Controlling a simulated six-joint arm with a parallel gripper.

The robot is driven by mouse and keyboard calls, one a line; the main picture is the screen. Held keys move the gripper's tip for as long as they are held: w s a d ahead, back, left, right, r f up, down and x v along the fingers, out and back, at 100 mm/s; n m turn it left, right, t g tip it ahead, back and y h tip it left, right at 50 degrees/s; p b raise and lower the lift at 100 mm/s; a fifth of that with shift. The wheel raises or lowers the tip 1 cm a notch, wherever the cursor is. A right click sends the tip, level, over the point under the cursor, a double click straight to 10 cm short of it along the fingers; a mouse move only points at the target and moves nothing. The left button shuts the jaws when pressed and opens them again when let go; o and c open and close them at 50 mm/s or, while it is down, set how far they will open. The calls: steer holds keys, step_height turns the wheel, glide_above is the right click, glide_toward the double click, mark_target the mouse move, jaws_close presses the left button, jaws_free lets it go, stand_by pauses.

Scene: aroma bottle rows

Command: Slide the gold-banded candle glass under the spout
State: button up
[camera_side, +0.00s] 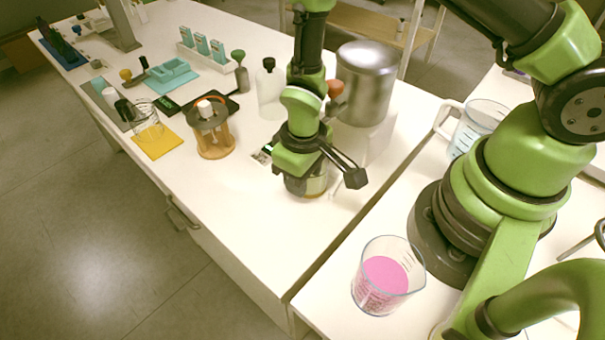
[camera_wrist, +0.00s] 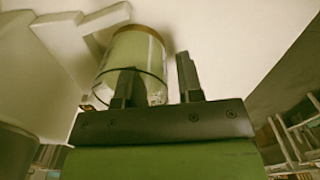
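The gold-banded candle glass (camera_side: 312,187) stands on the white bench in the side view, mostly hidden behind my gripper. In the wrist view the glass (camera_wrist: 140,50) is a pale cylinder with a gold-brown band at its upper edge in the picture. My gripper (camera_side: 336,168) is low beside the glass, its dark fingers apart. In the wrist view, one finger of my gripper (camera_wrist: 155,66) overlaps the glass and the other is right of it. Whether they touch is unclear. A metal tank (camera_side: 367,82) stands on a white block behind; its spout cannot be made out clearly.
An amber jar (camera_side: 213,138) and a clear bottle (camera_side: 270,92) stand left of my gripper. A glass beaker (camera_side: 147,127) is near an orange mat (camera_side: 157,148). A pink-filled beaker (camera_side: 385,278) stands in front. The bench's front left part is clear.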

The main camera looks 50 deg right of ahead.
steer(key=shift+o, duration=0.2)
steer(key=d, duration=0.2)
steer(key=d+m, duration=0.1)
steer(key=shift+w+d+m, duration=0.2)
steer(key=shift+d+m, duration=0.1)
steer(key=shift+d, duration=0.05)
steer(key=a+r+n, duration=0.1)
steer(key=a+r, duration=0.2)
steer(key=r, duration=0.5)
steer(key=shift+s+a+n, duration=0.25)
steer(key=shift+a+n, duration=0.05)
steer(key=s+d+r+m+t+y, duration=0.1)
steer(key=d+r+m+t, duration=0.1)
steer(key=r, duration=0.6)
steer(key=s+d+r+m+t, duration=0.1)
steer(key=d+r, duration=0.1)
steer(key=r, duration=0.5)
steer(key=s+d+r+m+t+y, duration=0.1)
steer(key=s+r+t, duration=0.3)
steer(key=s+r, duration=0.4)
steer(key=shift+s+d+r+m, duration=0.2)
steer(key=shift+s+d+m, duration=0.3)
steer(key=shift+s+m, duration=0.3)
